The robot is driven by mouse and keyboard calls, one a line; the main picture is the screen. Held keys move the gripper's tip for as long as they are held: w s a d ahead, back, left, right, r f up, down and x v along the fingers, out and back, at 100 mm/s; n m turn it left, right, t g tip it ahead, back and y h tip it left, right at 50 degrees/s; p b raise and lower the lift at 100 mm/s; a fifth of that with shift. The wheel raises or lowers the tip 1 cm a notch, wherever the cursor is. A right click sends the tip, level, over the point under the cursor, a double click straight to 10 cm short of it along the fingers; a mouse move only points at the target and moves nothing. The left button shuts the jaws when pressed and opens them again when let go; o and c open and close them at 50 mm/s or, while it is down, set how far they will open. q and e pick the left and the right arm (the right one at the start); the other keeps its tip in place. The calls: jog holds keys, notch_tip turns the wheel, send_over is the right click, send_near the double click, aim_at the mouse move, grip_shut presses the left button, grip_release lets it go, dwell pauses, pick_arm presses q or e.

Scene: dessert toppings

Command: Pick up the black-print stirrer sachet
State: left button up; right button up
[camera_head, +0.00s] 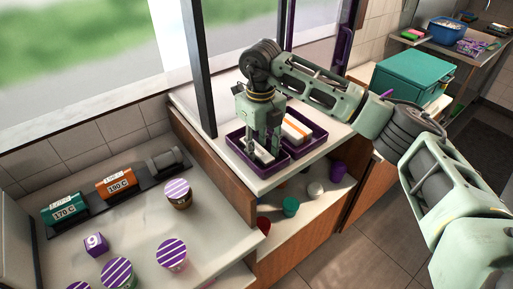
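My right gripper (262,148) points down over the left one of two purple trays (240,150) on the raised counter. Its two fingers are spread apart and reach to the tray's contents. White sachets (262,157) lie in that tray, partly hidden by the fingers. Their dark print is too small to read, and I see no sachet clearly lifted. The other tray holds white sachets with an orange stripe (296,128). My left gripper is not in view.
A dark window post (199,70) stands left of the trays. Striped-lid cups (172,252) and a purple cube (95,244) stand on the lower left counter. A teal box (412,75) is at the right. Small cups (290,206) stand on the shelf below.

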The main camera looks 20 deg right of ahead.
jog(key=shift+w, duration=0.1)
jog(key=c, duration=0.5)
jog(key=shift+c, duration=0.2)
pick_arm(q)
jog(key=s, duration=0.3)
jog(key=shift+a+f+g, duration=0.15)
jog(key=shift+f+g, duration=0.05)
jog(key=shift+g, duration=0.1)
